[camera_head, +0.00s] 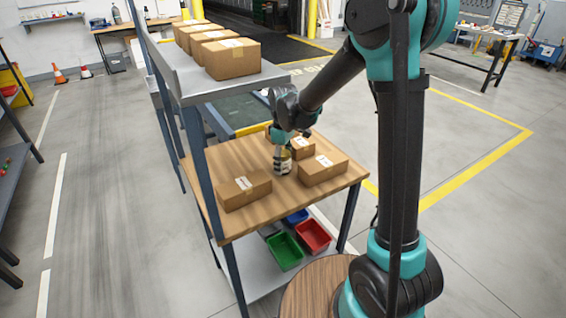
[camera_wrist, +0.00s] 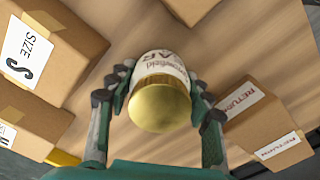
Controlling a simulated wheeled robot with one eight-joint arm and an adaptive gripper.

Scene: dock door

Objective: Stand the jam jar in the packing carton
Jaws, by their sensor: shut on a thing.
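The jam jar (camera_head: 283,166) is small, with a pale label, and is over the wooden bench top among the boxes. In the wrist view the jar (camera_wrist: 160,100) shows its gold lid toward me and a white printed label. My gripper (camera_head: 283,150) is shut on the jar, with a finger on each side in the wrist view (camera_wrist: 160,82). I cannot tell whether the jar's base touches the wood. No open carton stands out; the boxes I can make out look closed, so I cannot tell which is the packing carton.
Brown boxes stand at the bench's front left (camera_head: 245,192), right (camera_head: 323,171) and behind the jar (camera_head: 303,148). More boxes (camera_head: 231,60) line the raised grey shelf (camera_head: 220,87) with its post at left. Green (camera_head: 284,252) and red bins (camera_head: 313,236) sit underneath.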

